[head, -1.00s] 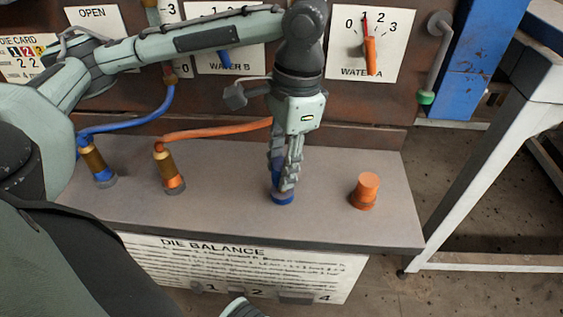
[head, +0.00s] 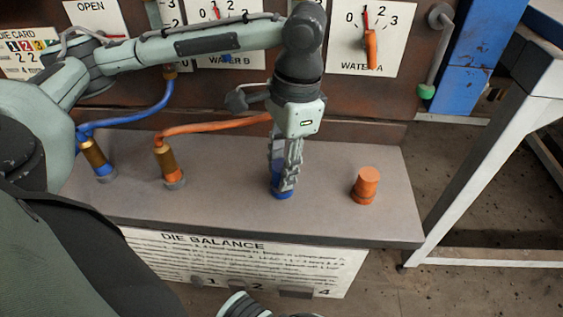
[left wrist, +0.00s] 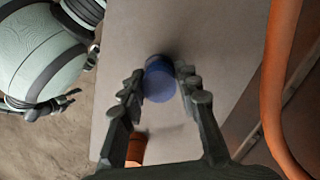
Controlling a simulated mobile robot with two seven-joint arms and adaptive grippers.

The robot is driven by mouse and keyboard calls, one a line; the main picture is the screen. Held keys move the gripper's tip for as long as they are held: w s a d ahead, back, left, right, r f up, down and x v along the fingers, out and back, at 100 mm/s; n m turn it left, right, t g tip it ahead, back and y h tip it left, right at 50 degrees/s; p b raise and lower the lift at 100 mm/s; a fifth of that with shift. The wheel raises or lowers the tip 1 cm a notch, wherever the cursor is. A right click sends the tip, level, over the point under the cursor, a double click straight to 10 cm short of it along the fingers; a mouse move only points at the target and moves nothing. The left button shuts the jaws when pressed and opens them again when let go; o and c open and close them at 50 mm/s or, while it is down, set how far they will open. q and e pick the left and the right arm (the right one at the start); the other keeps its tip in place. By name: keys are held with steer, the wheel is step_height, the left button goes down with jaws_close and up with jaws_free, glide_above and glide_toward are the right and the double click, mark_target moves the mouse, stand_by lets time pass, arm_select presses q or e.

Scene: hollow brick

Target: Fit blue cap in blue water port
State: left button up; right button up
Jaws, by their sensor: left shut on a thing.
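The blue cap (left wrist: 159,80) is between the fingers of my left gripper (left wrist: 158,85) in the left wrist view. In the head view my left gripper (head: 284,178) points down at the grey ledge, shut on the cap. Only the cap's blue lower edge (head: 282,195) shows clearly below the fingertips, at the ledge surface. I cannot tell whether the cap touches the ledge. A brass fitting with a blue hose (head: 96,158) stands at the ledge's left end. No open blue water port can be made out.
An orange cap (head: 366,185) stands on the ledge (head: 220,205) to the right of my left gripper. A brass fitting with an orange hose (head: 168,163) stands to its left. The dial panel (head: 362,40) rises behind. A white-legged table stands at right.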

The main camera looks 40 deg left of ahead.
arm_select(q)
steer(key=shift+f, duration=0.45)
steer(key=o, duration=0.9)
steer(key=shift+w+d+r, duration=0.1)
steer(key=shift+r, duration=1.15)
steer(key=shift+w+d+r, duration=0.1)
steer(key=shift+w+r, duration=0.05)
steer(key=shift+r, duration=1.05)
steer(key=shift+w+d+r, duration=0.1)
steer(key=shift+r, duration=1.15)
